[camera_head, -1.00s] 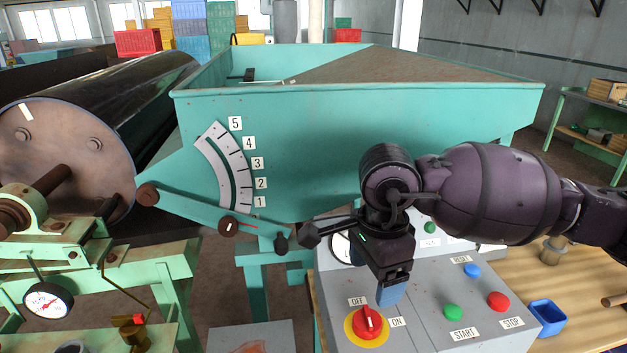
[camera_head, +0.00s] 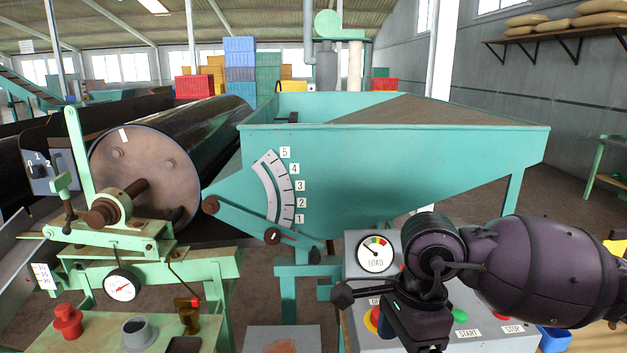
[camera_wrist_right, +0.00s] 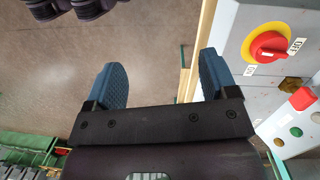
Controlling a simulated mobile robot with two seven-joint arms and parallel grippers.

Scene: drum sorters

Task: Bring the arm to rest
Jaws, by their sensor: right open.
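My right arm comes in from the right in the head view, with its dark gripper (camera_head: 418,328) low in front of the grey control panel (camera_head: 385,342). The fingertips are below the head view's edge. In the right wrist view, my right gripper (camera_wrist_right: 163,76) has its two blue fingers wide apart. Nothing is between them but floor far below. The panel's red and yellow switch (camera_wrist_right: 268,46) is to the right of the fingers, apart from them. In the head view this switch is mostly hidden behind the gripper.
A teal hopper (camera_head: 390,170) with a scale and lever stands behind the arm. A large drum (camera_head: 150,165) and a green stand with a gauge (camera_head: 122,286) are at left. A load dial (camera_head: 375,253) sits on the panel. A blue bin (camera_head: 554,340) is at lower right.

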